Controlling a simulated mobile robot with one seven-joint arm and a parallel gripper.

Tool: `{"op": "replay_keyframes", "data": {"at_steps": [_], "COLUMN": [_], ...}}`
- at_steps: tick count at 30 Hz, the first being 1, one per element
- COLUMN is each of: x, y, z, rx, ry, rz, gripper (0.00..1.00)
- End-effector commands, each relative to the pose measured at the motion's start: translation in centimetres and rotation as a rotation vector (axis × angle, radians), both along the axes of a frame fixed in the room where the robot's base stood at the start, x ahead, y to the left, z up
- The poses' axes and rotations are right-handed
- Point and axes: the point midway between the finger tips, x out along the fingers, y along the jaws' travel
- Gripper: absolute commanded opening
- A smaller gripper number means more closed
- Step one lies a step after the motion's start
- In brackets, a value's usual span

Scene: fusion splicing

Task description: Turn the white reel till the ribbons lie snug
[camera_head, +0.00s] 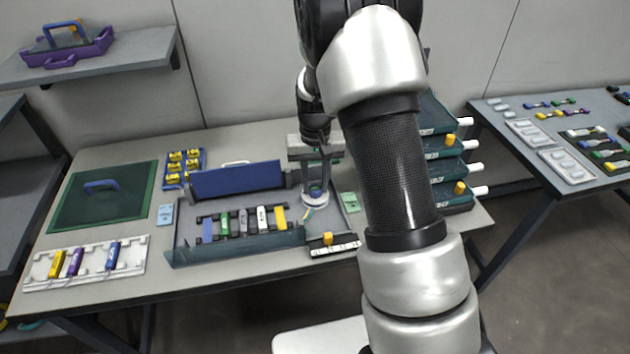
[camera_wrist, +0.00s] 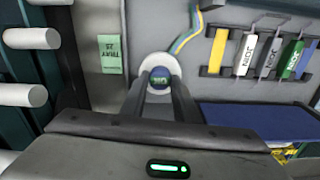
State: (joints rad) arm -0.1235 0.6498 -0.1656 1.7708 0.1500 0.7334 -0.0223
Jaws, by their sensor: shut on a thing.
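The white reel (camera_wrist: 149,65) shows as a pale disc with a blue, lettered knob in the wrist view, between my fingertips. In the head view the reel (camera_head: 315,196) stands at the right end of the open tray, partly hidden by my gripper. My gripper (camera_wrist: 158,82) points down at it and is shut on its knob. Yellow and blue ribbons (camera_wrist: 184,36) curve away from the reel toward a row of coloured holders. How snug the ribbons lie is too small to tell.
The open tray (camera_head: 183,256) has a raised blue lid (camera_head: 236,180) behind it. A green label (camera_head: 350,202) lies to the right of the reel. Stacked drawers with white handles (camera_head: 470,145) stand close on the right. A white rack (camera_head: 85,263) lies at the left front.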

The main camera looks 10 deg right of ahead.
Motion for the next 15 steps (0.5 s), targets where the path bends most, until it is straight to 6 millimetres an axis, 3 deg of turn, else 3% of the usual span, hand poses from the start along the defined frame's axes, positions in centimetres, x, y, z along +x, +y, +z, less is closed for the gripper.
{"op": "replay_keyframes", "data": {"at_steps": [7, 8, 9, 11, 15], "x": [0.00, 0.00, 0.00, 0.00, 0.01], "y": [-0.01, -0.01, 0.00, -0.01, 0.00], "z": [0.03, 0.03, 0.03, 0.03, 0.02], "rx": [0.000, 0.000, 0.000, 0.000, 0.000], "ry": [0.000, 0.000, 0.000, 0.000, 0.000], "rz": [-0.004, -0.004, -0.004, -0.003, -0.003], "gripper": [0.05, 0.29, 0.36, 0.46, 0.46]}}
